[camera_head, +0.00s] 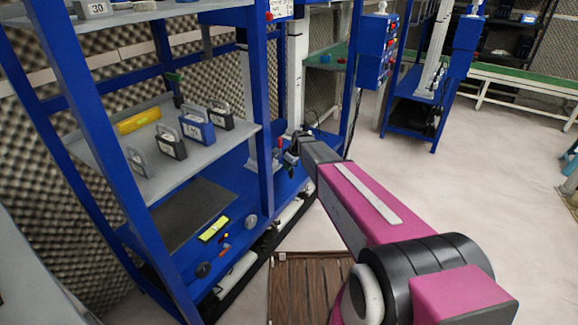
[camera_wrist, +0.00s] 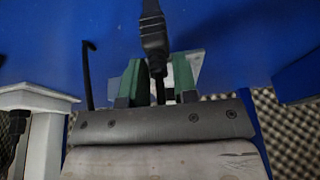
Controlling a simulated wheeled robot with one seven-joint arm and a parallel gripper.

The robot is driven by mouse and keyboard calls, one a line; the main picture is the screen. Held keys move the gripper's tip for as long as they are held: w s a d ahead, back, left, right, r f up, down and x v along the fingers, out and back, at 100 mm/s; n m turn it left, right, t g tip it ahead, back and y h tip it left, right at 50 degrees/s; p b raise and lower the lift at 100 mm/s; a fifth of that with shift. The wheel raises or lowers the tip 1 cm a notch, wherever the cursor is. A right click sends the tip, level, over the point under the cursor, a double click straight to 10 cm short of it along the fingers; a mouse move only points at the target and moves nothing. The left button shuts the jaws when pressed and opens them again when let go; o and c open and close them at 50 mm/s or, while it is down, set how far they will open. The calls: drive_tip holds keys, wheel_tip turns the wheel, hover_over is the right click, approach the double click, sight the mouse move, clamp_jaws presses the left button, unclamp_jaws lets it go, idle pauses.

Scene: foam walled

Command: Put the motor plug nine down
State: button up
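The black motor plug (camera_wrist: 153,38) shows in the wrist view at the tips of my gripper (camera_wrist: 158,78). Its wider body lies in line with the gap between the two green fingers. Its thin tail runs back into that gap, with space on both sides. The gap is about as wide as the plug body, and my gripper appears shut on it. The exact contact is hard to see. In the head view my gripper (camera_head: 290,157) is small and dark, above the right end of the blue lower shelf (camera_head: 262,168). I cannot make out the plug there, nor read any number on it.
The blue rack's upright (camera_head: 257,110) stands just left of my gripper. A grey shelf (camera_head: 165,135) holds several cased meters and a yellow block (camera_head: 138,121). A dark mat (camera_head: 192,213) and a yellow item (camera_head: 214,229) lie on the lower level. A wooden pallet (camera_head: 310,285) is on the floor.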

drive_tip(key=shift+o, duration=1.2)
drive_tip(key=v, duration=1.2)
drive_tip(key=s+d+f+m+h, duration=0.1)
drive_tip(key=s+d+m, duration=0.2)
drive_tip(key=s, duration=0.6)
drive_tip(key=s+d+f+m+g+h, duration=0.1)
drive_tip(key=s+d+m, duration=0.3)
drive_tip(key=s, duration=0.6)
drive_tip(key=s+d+f+m+g+h, duration=0.1)
drive_tip(key=s+d+m, duration=0.3)
drive_tip(key=s, duration=0.6)
drive_tip(key=d, duration=0.2)
drive_tip(key=shift+d+f, duration=0.25)
drive_tip(key=shift+f, duration=0.05)
